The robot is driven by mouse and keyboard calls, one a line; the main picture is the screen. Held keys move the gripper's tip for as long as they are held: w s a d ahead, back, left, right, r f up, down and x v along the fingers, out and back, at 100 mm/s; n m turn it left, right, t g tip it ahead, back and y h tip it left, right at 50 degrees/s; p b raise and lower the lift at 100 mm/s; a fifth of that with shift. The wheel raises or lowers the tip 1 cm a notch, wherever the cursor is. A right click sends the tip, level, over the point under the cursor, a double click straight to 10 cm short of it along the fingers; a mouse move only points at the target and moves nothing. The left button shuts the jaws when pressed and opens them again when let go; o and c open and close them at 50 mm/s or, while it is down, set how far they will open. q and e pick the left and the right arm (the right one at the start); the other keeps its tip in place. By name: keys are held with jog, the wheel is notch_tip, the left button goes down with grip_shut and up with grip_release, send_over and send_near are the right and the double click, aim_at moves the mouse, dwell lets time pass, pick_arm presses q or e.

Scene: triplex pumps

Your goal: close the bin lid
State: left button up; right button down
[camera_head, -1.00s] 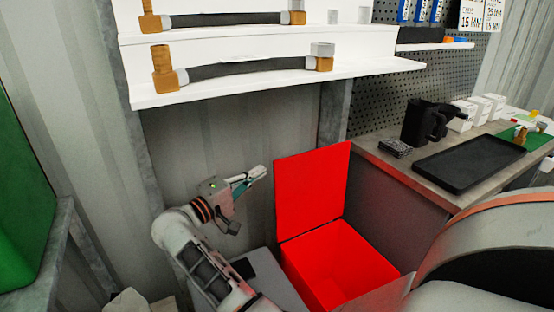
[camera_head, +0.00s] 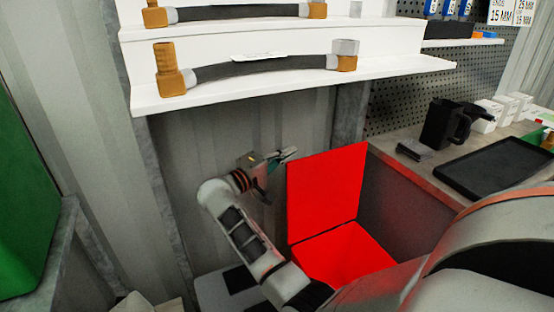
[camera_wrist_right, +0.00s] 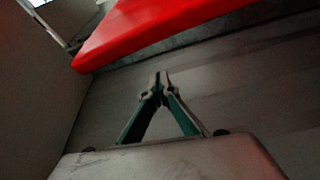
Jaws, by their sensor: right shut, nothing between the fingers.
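The red bin (camera_head: 352,262) stands on the floor at the lower middle of the head view. Its red lid (camera_head: 326,188) is open and stands upright at the bin's back edge. My right gripper (camera_head: 290,154) is shut and empty, just beside the lid's upper left corner; I cannot tell if it touches. In the right wrist view the closed fingertips (camera_wrist_right: 162,78) point at a grey surface, and the red lid (camera_wrist_right: 150,27) shows above them. My left gripper is not in view.
White shelves (camera_head: 240,88) with hoses sit above the bin. A workbench (camera_head: 425,165) with a black tray (camera_head: 490,166) and a black holder (camera_head: 445,124) is to the right. A grey metal wall (camera_head: 240,125) is behind. A green object (camera_head: 28,220) is at the far left.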

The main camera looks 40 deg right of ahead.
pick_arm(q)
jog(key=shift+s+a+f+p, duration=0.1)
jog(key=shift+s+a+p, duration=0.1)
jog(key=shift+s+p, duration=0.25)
pick_arm(e)
jog(key=s, duration=0.3)
jog(key=shift+s+f, duration=0.25)
jog(key=shift+s, duration=0.15)
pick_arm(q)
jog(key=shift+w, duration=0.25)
